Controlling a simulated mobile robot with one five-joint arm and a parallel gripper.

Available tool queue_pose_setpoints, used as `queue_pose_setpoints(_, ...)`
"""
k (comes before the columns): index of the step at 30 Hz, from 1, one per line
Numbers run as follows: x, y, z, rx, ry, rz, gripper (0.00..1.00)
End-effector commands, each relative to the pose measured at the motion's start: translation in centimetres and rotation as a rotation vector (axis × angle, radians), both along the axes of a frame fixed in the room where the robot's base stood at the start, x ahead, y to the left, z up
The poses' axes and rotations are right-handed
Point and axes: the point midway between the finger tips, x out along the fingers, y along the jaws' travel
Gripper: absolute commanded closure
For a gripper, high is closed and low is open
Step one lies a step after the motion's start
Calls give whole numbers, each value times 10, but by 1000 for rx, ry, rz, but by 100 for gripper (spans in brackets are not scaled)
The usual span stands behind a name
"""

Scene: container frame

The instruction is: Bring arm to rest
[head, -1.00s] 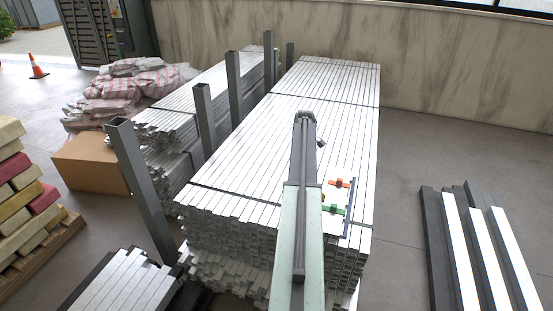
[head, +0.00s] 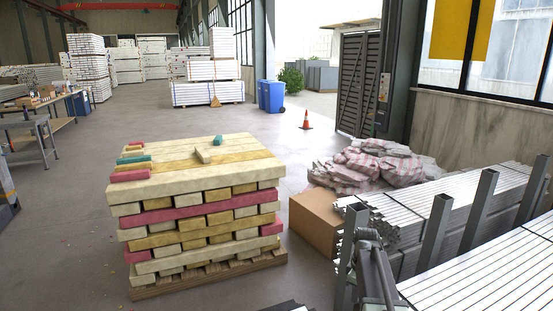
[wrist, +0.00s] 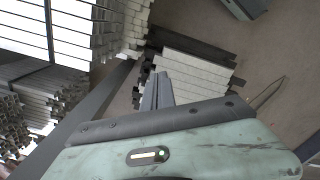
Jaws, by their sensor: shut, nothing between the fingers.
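My gripper (wrist: 157,88) shows in the wrist view as grey fingers, closed together and empty, beyond a pale green panel of my own body. In the head view, the dark end of my arm (head: 370,242) is at the lower right, in front of the metal posts. The rest of the arm is cut off by the bottom edge.
Grey upright posts (head: 436,232) and stacked metal bars (head: 470,212) stand close to my arm at the right. A cardboard box (head: 316,218), striped sacks (head: 375,168) and a pallet of coloured beams (head: 200,215) lie left and behind. Floor beyond is open.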

Motion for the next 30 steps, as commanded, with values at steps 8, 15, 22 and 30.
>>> queue_pose_setpoints(8,-103,161,30,-1,1,-286,100)
queue_pose_setpoints(15,-130,159,26,-2,0,-753,100)
queue_pose_setpoints(22,-129,159,26,-1,1,-844,100)
queue_pose_setpoints(30,-129,159,26,-1,1,-841,100)
